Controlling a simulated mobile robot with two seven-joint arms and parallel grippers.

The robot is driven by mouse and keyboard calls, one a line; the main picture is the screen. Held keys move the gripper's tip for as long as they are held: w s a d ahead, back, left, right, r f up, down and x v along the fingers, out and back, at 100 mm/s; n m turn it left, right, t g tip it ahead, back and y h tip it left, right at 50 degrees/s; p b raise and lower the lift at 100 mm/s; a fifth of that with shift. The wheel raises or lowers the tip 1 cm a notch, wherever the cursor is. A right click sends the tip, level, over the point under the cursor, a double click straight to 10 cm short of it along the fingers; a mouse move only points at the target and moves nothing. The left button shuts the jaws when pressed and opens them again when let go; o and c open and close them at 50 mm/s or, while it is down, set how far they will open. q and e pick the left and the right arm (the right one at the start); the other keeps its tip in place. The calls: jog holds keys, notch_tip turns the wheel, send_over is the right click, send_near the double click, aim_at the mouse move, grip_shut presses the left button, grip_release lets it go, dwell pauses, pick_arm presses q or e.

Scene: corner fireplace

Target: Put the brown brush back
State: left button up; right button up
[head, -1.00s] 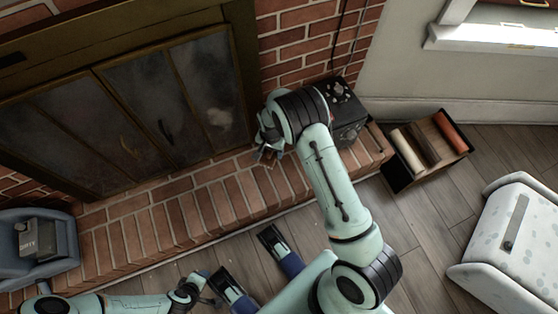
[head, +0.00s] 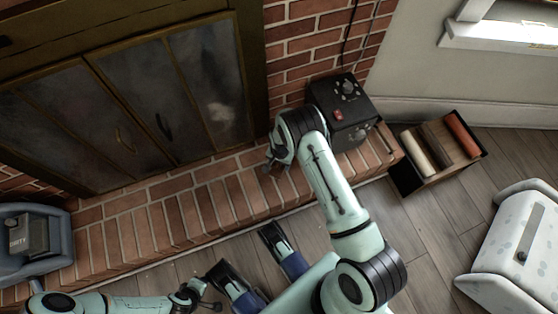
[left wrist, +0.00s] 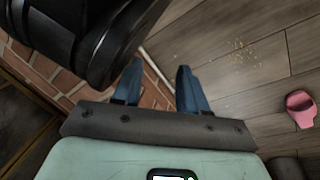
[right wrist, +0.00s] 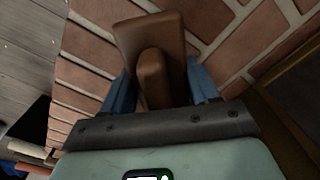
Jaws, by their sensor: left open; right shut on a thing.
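The brown brush (right wrist: 172,35) fills the top middle of the right wrist view, a brown block with a rounded handle between the fingers. My right gripper (right wrist: 160,82) is shut on it, above the brick hearth (head: 185,210). In the head view my right gripper (head: 272,165) is over the hearth, and the brush is hard to make out there. My left gripper (left wrist: 160,82) is open and empty. In the left wrist view it points at the hearth's edge and the wood floor.
An open box (head: 402,182) holding a cream roll (head: 417,152) and an orange roll (head: 462,134) stands on the floor right of the hearth. A black box (head: 355,132) with knobs stands on the hearth's right end. A pink object (left wrist: 300,108) and crumbs (left wrist: 240,50) lie on the floor.

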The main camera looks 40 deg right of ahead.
aim_at(280, 168)
notch_tip(280, 168, down, 5)
jog(key=shift+r+b, duration=0.1)
jog(key=shift+b, duration=0.6)
pick_arm(q)
jog(key=shift+g, duration=0.6)
jog(key=s, duration=0.1)
jog(key=s+f, duration=0.2)
jog(key=shift+s+a+f, duration=0.15)
jog(key=shift+a+f, duration=0.1)
pick_arm(e)
jog(key=shift+f, duration=0.2)
pick_arm(q)
jog(key=shift+s+f, duration=0.1)
pick_arm(e)
jog(key=shift+f, duration=0.1)
jog(key=o, duration=0.9)
pick_arm(q)
jog(key=shift+s, duration=0.2)
pick_arm(e)
jog(key=shift+o, duration=0.2)
